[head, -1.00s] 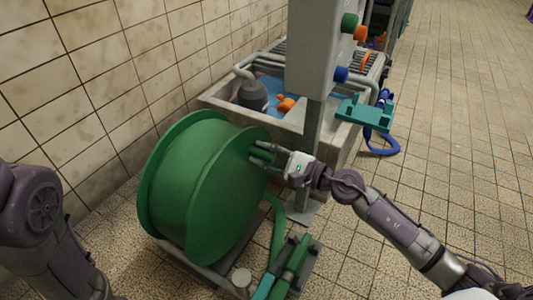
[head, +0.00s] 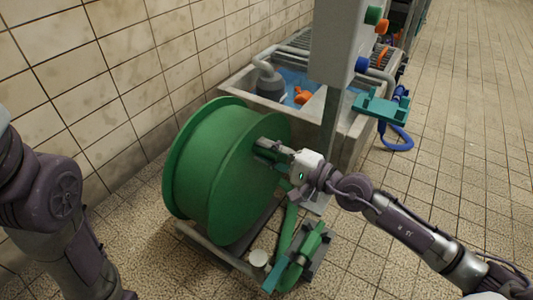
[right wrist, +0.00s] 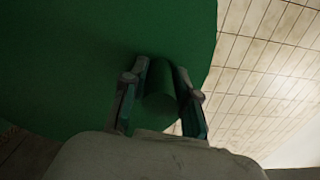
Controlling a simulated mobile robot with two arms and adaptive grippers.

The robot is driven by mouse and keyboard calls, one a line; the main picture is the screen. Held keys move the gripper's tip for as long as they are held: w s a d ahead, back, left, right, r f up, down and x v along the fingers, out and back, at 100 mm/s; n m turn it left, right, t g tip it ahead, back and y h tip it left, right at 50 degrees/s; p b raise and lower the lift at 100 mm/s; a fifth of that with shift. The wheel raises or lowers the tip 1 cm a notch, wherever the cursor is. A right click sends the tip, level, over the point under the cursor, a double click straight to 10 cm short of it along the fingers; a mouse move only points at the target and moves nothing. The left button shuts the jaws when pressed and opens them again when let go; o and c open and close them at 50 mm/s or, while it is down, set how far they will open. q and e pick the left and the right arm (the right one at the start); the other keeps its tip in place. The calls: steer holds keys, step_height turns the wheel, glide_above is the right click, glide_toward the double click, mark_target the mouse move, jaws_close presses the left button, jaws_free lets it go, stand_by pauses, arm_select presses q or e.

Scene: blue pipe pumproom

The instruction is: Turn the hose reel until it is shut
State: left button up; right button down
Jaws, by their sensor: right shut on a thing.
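The green hose reel (head: 212,180) stands on a low frame on the tiled floor, left of centre in the head view. My right gripper (head: 266,150) is at the upper part of the reel's right face. In the right wrist view, a short round green handle (right wrist: 160,98) sticks out from the reel's flat disc (right wrist: 110,45). The right gripper's two fingers (right wrist: 160,95) are on either side of this handle, shut on it. My left arm shows at the left edge of the head view, but its gripper is out of frame.
Behind the reel is a grey sink (head: 352,122) with orange items in it, beside a grey post panel (head: 338,45). A teal bracket (head: 380,107) and blue hose (head: 397,137) are to its right. A tiled wall stands left; open floor lies right.

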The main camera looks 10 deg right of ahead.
steer(key=shift+s+a+f, duration=0.15)
steer(key=shift+s+a, duration=0.1)
steer(key=c, duration=0.9)
jaws_free()
steer(key=shift+d, duration=0.1)
steer(key=shift+s+d, duration=0.1)
steer(key=shift+d, duration=0.1)
steer(key=v, duration=1.1)
steer(key=shift+s+d, duration=0.1)
steer(key=shift+s, duration=0.15)
steer(key=shift+r, duration=0.25)
